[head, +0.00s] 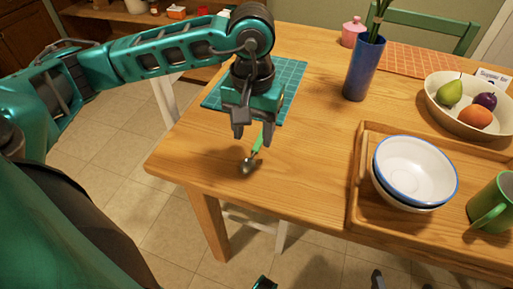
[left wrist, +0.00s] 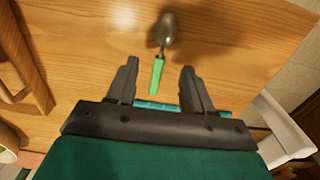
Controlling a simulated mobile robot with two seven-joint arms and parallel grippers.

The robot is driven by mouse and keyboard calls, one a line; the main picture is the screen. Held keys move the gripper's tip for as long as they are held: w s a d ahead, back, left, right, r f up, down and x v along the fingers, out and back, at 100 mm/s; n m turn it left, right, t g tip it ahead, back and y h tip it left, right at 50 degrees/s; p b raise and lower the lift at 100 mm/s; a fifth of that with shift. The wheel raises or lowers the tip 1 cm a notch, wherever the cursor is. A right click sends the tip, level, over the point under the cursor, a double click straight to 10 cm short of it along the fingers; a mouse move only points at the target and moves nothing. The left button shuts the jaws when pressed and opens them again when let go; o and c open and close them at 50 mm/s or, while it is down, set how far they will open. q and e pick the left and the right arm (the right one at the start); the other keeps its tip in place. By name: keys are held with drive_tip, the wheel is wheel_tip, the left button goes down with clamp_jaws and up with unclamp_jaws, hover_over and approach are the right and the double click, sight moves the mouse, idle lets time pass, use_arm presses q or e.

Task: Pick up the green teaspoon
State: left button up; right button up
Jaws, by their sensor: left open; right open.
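The green teaspoon (head: 248,164) lies on the wooden table near its front left corner. Its metal bowl points toward the table's front edge and its green handle toward my left gripper (head: 253,137). In the left wrist view the teaspoon (left wrist: 157,76) has its handle end between the two open fingers of the left gripper (left wrist: 159,67), with a gap on either side. The fingers do not touch it; their exact height above the table is hard to tell. My right gripper (head: 402,284) shows only its fingertips at the bottom edge of the head view, apart and away from the teaspoon.
A teal grid mat (head: 290,85) lies behind the left gripper. To the right are a wooden tray (head: 357,195) with stacked bowls (head: 415,170) and a green mug (head: 493,205), a blue vase (head: 364,70) and a fruit bowl (head: 445,115). The table between teaspoon and tray is clear.

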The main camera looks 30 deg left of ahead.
sight(253, 154)
use_arm(q)
wheel_tip(253, 154, down, 5)
drive_tip(key=shift+a+f+b, duration=0.1)
drive_tip(key=shift+b, duration=0.3)
clamp_jaws()
